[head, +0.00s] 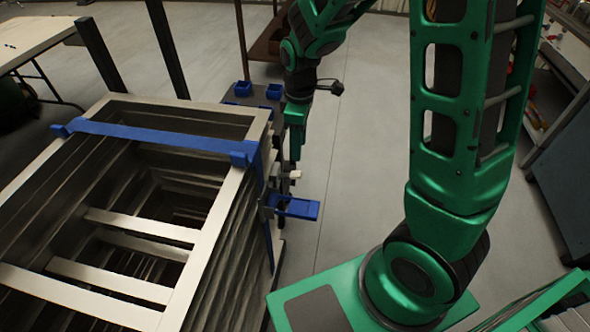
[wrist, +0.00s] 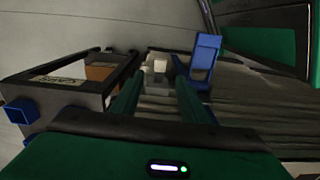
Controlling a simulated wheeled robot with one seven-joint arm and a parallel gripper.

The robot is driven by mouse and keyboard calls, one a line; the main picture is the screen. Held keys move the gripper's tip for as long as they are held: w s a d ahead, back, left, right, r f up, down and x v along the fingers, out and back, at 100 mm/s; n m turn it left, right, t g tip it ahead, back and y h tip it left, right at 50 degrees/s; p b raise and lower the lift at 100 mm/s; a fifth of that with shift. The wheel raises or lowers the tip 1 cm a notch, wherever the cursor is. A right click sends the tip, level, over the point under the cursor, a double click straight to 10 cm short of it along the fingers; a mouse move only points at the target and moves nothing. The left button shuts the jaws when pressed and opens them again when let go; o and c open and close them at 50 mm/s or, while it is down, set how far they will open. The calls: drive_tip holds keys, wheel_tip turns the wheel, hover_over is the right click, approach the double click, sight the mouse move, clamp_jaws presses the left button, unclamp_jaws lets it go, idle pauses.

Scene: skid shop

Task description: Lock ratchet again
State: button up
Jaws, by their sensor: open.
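The ratchet's blue handle (head: 294,207) juts outward from the right side of the stack of pale frames (head: 225,205). It also shows in the wrist view (wrist: 205,55), just right of my fingers. A blue strap (head: 150,136) crosses the stack's top and runs down its side to the ratchet. My gripper (head: 293,160) points down beside the stack, behind and above the handle in the head view. Its two fingers (wrist: 157,85) are apart, with nothing visibly held between them. A small pale block shows beyond the fingertips (wrist: 160,66). I cannot tell whether I touch the ratchet.
A dark cart or shelf with blue bins (head: 243,89) stands behind my gripper; a blue bin shows at left in the wrist view (wrist: 21,111). Dark posts (head: 101,55) rise behind the stack. The grey floor (head: 360,150) right of the ratchet is clear.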

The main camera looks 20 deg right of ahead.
sight(296, 173)
drive_tip(key=f, duration=1.1)
drive_tip(key=shift+w+a, duration=0.15)
drive_tip(key=shift+a, duration=0.1)
clamp_jaws()
